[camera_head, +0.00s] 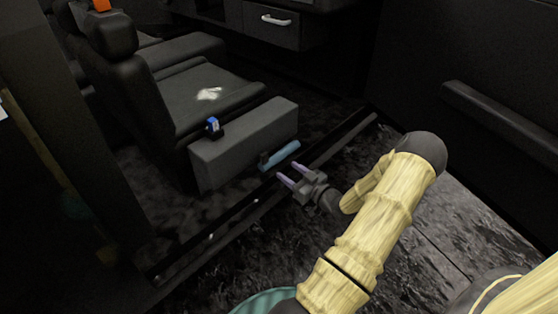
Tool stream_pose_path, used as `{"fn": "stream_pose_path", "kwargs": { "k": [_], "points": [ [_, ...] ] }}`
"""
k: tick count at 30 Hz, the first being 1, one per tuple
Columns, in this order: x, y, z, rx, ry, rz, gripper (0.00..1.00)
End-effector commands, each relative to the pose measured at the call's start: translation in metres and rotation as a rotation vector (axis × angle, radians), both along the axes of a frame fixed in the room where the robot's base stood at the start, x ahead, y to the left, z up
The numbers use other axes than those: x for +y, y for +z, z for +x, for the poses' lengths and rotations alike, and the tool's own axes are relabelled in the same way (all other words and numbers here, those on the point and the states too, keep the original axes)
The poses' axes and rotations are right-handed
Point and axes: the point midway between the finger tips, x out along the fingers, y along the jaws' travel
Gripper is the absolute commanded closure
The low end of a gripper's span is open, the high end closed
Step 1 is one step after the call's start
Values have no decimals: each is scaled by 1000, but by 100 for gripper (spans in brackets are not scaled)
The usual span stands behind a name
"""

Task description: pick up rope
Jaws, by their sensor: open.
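A small white crumpled bundle (209,94) lies on the dark seat cushion (186,108). It may be the rope, but it is too small to tell for sure; no other thing looks like a rope. My gripper (288,169) is open, with two pale lavender fingers apart and nothing seen between them. It is low, in front of the seat and to the lower right of the white bundle, well apart from it. The fingers point toward a light blue cylinder (280,154) by the front of the seat base.
A small blue and white item (213,126) sits at the top edge of the grey box-like seat front (243,143). A dark sill (222,231) runs across before the seat. A drawer (272,24) is at the back. A dark panel with an armrest (505,128) stands at the right.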

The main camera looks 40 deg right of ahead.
Motion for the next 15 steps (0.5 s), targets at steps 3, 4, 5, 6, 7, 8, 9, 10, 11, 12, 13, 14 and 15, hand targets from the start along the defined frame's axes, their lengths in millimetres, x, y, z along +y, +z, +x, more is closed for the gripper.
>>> {"fn": "stream_pose_path", "kwargs": {
  "k": [3,4,5,6,7,8,9,10,11,12,13,14,15],
  "points": [
    [1,-4,22,-1,2,-2,47],
    [1,-3,27,-2,2,-3,47],
    [2,-3,31,-2,1,-3,47],
    [2,-3,36,-1,1,-2,47],
    [2,-3,39,0,1,-2,47],
    [2,-2,42,0,1,-2,47],
    [2,-1,44,-1,1,-1,47],
    [2,0,45,-1,0,-1,47],
    [2,0,45,0,0,-1,47],
    [2,0,45,0,-1,0,47],
    [2,1,45,0,-1,0,47],
    [2,1,45,0,-1,0,47],
    [2,1,45,0,-1,0,47]
  ]
}}
